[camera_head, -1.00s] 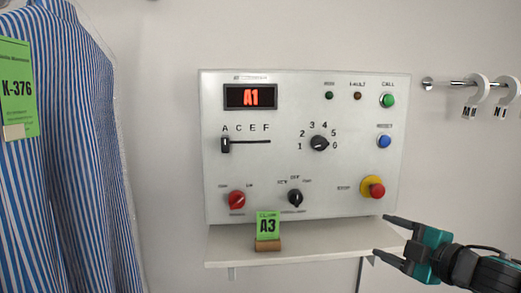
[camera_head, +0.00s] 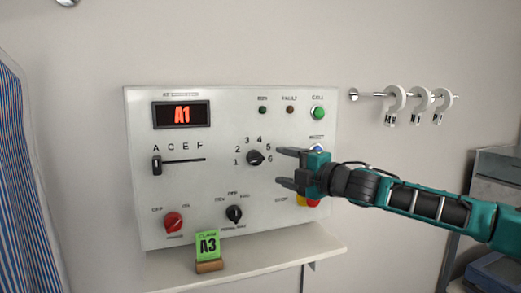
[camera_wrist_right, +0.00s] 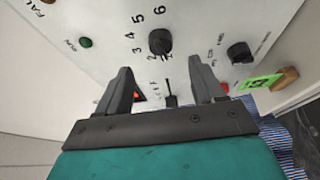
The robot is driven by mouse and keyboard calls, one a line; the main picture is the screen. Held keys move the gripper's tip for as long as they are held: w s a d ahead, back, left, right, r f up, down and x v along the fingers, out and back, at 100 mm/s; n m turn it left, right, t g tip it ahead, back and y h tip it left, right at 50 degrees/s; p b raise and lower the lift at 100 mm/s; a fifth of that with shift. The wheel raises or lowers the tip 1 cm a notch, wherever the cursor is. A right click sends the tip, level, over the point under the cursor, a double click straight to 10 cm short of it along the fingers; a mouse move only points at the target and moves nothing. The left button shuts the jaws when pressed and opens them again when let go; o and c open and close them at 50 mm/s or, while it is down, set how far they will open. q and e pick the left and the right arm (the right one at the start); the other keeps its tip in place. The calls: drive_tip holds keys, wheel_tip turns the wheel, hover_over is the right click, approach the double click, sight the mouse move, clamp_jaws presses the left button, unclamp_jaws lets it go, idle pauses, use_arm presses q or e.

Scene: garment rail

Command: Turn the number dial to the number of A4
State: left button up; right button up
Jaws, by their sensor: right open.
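The black number dial (camera_head: 256,158) sits on the white control panel (camera_head: 140,215), with the numbers 1 to 6 printed around it. The display (camera_head: 181,114) reads A1 in red. The letter slider (camera_head: 157,166) is at the left end of its slot, under A. My right gripper (camera_head: 279,168) is open and empty, just right of the dial, with its fingers pointing left toward it. In the right wrist view the dial (camera_wrist_right: 161,42) shows ahead of the open fingers, apart from them. My left gripper is out of view.
A green tag marked A3 (camera_head: 207,245) stands on the shelf (camera_head: 260,252) below the panel. A red knob (camera_head: 173,222) and a black knob (camera_head: 234,214) sit low on the panel. A rail with white rings (camera_head: 394,98) is at the right. Striped clothing (camera_head: 18,190) hangs at the left.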

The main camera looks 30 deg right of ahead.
sight(261, 161)
drive_tip(key=w+p, duration=0.1)
drive_tip(key=w, duration=0.1)
drive_tip(key=w+a+p, duration=0.1)
drive_tip(key=w, duration=0.2)
drive_tip(key=w+p, duration=0.1)
drive_tip(key=w, duration=0.1)
drive_tip(key=shift+w+a, duration=0.15)
drive_tip(key=shift+w, duration=0.1)
drive_tip(key=shift+w+a, duration=0.1)
drive_tip(key=shift+w, duration=0.35)
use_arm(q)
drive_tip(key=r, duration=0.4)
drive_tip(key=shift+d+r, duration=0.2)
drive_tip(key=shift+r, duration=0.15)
use_arm(e)
drive_tip(key=shift+c, duration=0.3)
drive_tip(key=c, duration=1)
drive_tip(key=shift+f, duration=0.1)
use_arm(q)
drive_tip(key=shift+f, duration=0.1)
